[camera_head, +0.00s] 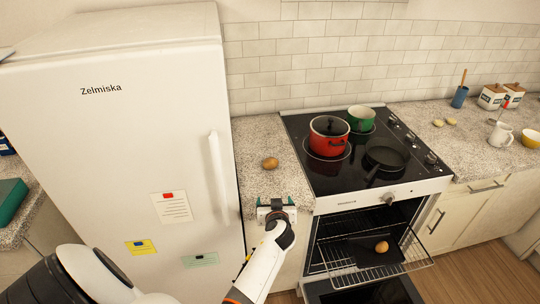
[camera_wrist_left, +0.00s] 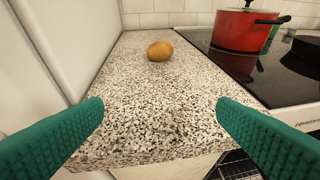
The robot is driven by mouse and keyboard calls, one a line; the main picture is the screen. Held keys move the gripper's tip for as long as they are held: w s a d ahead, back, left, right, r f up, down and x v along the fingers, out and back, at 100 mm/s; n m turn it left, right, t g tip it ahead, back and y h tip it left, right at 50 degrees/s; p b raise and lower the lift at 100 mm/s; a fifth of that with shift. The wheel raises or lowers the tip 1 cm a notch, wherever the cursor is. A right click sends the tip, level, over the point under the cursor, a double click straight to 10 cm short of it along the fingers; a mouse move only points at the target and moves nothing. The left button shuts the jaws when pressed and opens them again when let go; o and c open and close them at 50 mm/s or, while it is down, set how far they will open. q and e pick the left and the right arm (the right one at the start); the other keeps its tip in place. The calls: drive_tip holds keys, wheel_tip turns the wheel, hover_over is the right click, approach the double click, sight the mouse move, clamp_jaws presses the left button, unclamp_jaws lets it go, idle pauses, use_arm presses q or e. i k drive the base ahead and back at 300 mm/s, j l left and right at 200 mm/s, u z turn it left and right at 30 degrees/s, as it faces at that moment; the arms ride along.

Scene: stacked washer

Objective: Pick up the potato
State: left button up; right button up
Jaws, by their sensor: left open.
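A brown potato (camera_head: 270,163) lies on the speckled counter (camera_head: 255,140) between the fridge and the stove. In the left wrist view the potato (camera_wrist_left: 160,51) is ahead, toward the back of the counter, just left of centre. My left gripper (camera_head: 276,201) is at the counter's front edge, open and empty. Its teal fingers are spread wide in the left wrist view (camera_wrist_left: 160,108), with the potato beyond them, apart from both. A second potato-like item (camera_head: 381,247) lies on a dark tray in the open oven. My right gripper is not in view.
The white fridge (camera_head: 130,130) stands close on the left. The stove (camera_head: 350,150) on the right carries a red pot (camera_head: 328,137), a green pot and a black pan. The oven is open, its rack (camera_head: 345,278) pulled out. Counter around the potato is clear.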

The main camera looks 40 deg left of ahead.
sight(271, 163)
drive_tip(key=i+j, duration=0.2)
drive_tip(key=j, duration=0.15)
drive_tip(key=i+j, duration=0.45)
drive_tip(key=j, duration=0.25)
drive_tip(key=l+z, duration=0.05)
